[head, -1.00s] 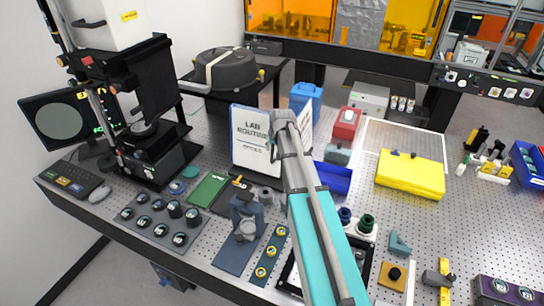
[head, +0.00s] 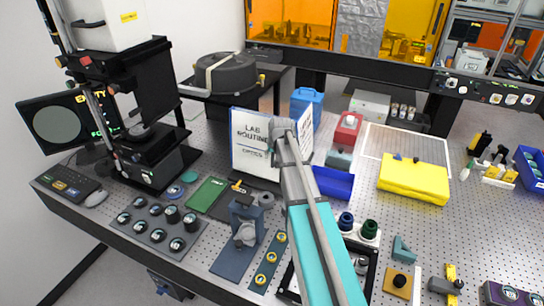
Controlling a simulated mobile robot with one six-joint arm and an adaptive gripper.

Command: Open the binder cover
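The binder (head: 250,142) stands upright near the middle of the bench, its white cover reading "LAB ROUTINE OPTICS" and edged in blue. Its cover and a second white panel on the right (head: 305,132) form an angle, with my arm in front of the gap between them. My arm reaches up from the bottom of the head view, and its end, my gripper (head: 279,143), is at the right edge of the front cover. The fingers are too small and hidden to tell open from shut, or whether they touch the cover.
A blue bin (head: 333,182) and a red box (head: 347,128) stand right of the binder. A yellow case (head: 413,182) lies farther right. A green board (head: 206,194), a blue-grey mount (head: 243,220) and several dark round parts (head: 171,214) occupy the bench in front and left.

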